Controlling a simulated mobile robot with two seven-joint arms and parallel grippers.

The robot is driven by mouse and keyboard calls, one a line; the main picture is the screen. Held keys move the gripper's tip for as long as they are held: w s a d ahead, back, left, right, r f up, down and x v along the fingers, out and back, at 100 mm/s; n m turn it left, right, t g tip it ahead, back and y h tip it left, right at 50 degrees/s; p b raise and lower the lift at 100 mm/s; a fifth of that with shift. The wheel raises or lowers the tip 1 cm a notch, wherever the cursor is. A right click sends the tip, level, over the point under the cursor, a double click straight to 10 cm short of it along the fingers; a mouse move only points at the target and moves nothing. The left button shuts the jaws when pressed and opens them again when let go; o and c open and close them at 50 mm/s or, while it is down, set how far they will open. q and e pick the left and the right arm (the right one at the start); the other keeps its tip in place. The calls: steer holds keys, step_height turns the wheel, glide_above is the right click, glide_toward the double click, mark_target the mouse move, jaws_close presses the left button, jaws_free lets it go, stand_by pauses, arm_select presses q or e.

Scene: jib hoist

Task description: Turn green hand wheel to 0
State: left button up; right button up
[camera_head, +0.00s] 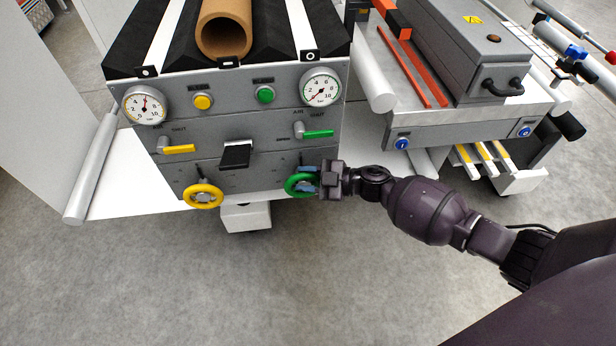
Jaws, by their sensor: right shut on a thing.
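The green hand wheel (291,187) is on the lower right of the grey control panel, below the green lever. My right gripper (312,183) reaches in from the right and is shut on the wheel's right side, hiding part of its rim. The wheel's scale is too small to read. A round gauge (320,87) sits at the panel's upper right, above the wheel; its needle's reading is unclear. My left gripper is not in view.
A yellow hand wheel (203,195) and a yellow lever (179,149) are on the panel's left half. A green lever (318,134) is just above my gripper. A cardboard tube (224,32) lies on top. A grey bench (470,112) stands at the right. The floor in front is clear.

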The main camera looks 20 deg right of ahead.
steer(key=shift+w+d+r, duration=0.25)
steer(key=shift+w+r, duration=0.15)
steer(key=o, duration=0.8)
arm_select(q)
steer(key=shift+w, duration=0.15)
arm_select(e)
steer(key=shift+s+f, duration=0.1)
steer(key=shift+f, duration=0.05)
steer(key=shift+s+a+f, duration=0.1)
steer(key=shift+f, duration=0.05)
steer(key=shift+s, duration=0.1)
steer(key=shift+s+d, duration=0.15)
steer(key=shift+d, duration=0.2)
arm_select(q)
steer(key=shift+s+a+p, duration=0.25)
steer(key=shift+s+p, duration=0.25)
steer(key=shift+p, duration=0.4)
arm_select(e)
steer(key=v, duration=1)
